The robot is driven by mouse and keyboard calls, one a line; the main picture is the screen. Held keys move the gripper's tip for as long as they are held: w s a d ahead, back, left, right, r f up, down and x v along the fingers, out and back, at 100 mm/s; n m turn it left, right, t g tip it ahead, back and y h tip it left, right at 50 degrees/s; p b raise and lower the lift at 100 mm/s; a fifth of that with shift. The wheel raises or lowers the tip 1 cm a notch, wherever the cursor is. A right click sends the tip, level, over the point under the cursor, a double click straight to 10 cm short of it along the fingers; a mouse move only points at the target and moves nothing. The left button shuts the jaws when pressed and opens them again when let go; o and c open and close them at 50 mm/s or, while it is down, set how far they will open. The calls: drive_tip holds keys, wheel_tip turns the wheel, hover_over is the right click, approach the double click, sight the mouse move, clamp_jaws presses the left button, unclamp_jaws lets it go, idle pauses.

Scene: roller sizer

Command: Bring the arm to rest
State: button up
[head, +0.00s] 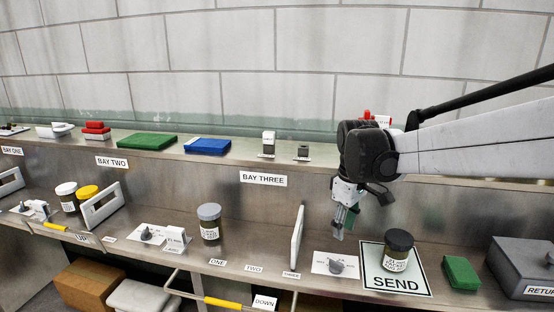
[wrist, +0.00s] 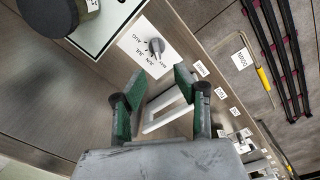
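My arm reaches in from the right in the head view. My gripper (head: 345,222) hangs pointing down above the lower shelf, over a dial plate (head: 334,265) and left of the SEND mat (head: 407,286). In the wrist view my gripper (wrist: 158,78) shows two green-padded fingers set apart with nothing between them. The dial knob (wrist: 156,45) lies beyond the fingertips, apart from them. A dark-lidded jar (head: 397,250) stands upright on the SEND mat, right of my gripper.
A white upright divider (head: 297,236) stands left of the dial plate. A green block (head: 461,272) and a grey RETURN box (head: 522,265) are to the right. A grey-lidded jar (head: 209,223) stands further left. A yellow-gripped handle (head: 222,303) sticks out at the front.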

drive_tip(key=s+m+t, duration=0.6)
drive_tip(key=s+m, duration=0.2)
drive_tip(key=s, duration=1.4)
drive_tip(key=shift+s+t, duration=0.25)
drive_tip(key=shift+t, duration=0.05)
